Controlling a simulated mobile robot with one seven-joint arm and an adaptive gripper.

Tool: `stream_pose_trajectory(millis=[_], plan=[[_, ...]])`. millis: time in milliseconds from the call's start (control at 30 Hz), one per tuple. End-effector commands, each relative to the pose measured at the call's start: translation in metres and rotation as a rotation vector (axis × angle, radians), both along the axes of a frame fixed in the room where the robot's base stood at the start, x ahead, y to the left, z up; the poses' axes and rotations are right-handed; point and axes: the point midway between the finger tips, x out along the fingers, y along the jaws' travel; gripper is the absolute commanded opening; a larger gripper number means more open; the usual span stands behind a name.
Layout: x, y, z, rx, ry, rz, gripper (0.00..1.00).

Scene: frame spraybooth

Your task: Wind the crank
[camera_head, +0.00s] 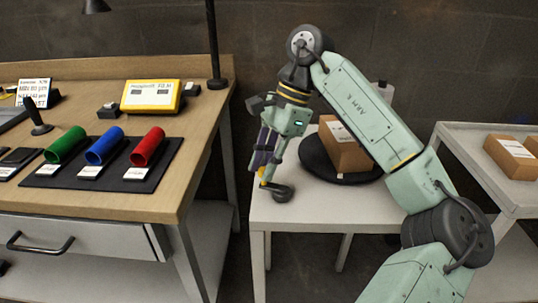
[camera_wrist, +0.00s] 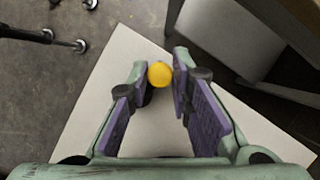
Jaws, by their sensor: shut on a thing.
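The crank (camera_head: 283,192) has a dark round base and sits near the front left corner of a white table (camera_head: 320,212). Its yellow knob (camera_wrist: 160,74) stands between my fingertips in the wrist view, with a finger pad close on each side. My gripper (camera_head: 263,172) points down over the crank and is shut on this knob. It also shows in the wrist view (camera_wrist: 160,78). Behind the crank, a cardboard box (camera_head: 345,148) sits on a black round turntable (camera_head: 318,168).
A wooden workbench (camera_head: 120,207) on the left carries green, blue and red cylinders (camera_head: 104,146) on a black mat and a yellow-framed sign (camera_head: 150,96). A second white table (camera_head: 480,160) with boxes stands at the right. The white table's front strip is clear.

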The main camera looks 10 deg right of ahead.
Motion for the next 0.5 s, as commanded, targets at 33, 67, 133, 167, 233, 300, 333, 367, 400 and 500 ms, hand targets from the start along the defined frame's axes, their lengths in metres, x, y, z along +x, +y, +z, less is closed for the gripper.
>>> stream_pose_trajectory(millis=[33, 67, 133, 167, 233, 300, 333, 367, 400, 500], plan=[[-0.001, 0.002, 0.003, -0.001, 0.003, 0.045, 0.0], [-0.002, 0.002, 0.003, -0.001, 0.003, 0.073, 0.0], [-0.004, 0.003, 0.004, -0.001, 0.004, 0.139, 0.0], [-0.005, 0.004, 0.004, -0.001, 0.004, 0.167, 0.0], [-0.008, 0.005, 0.004, -0.001, 0.004, 0.235, 0.0], [-0.01, 0.005, 0.004, -0.001, 0.004, 0.301, 0.0], [-0.011, 0.006, 0.004, -0.002, 0.004, 0.328, 0.0], [-0.012, 0.006, 0.004, -0.003, 0.004, 0.356, 0.0], [-0.013, 0.006, 0.004, -0.003, 0.003, 0.395, 0.0], [-0.017, 0.007, 0.004, -0.002, 0.004, 0.488, 0.0]])
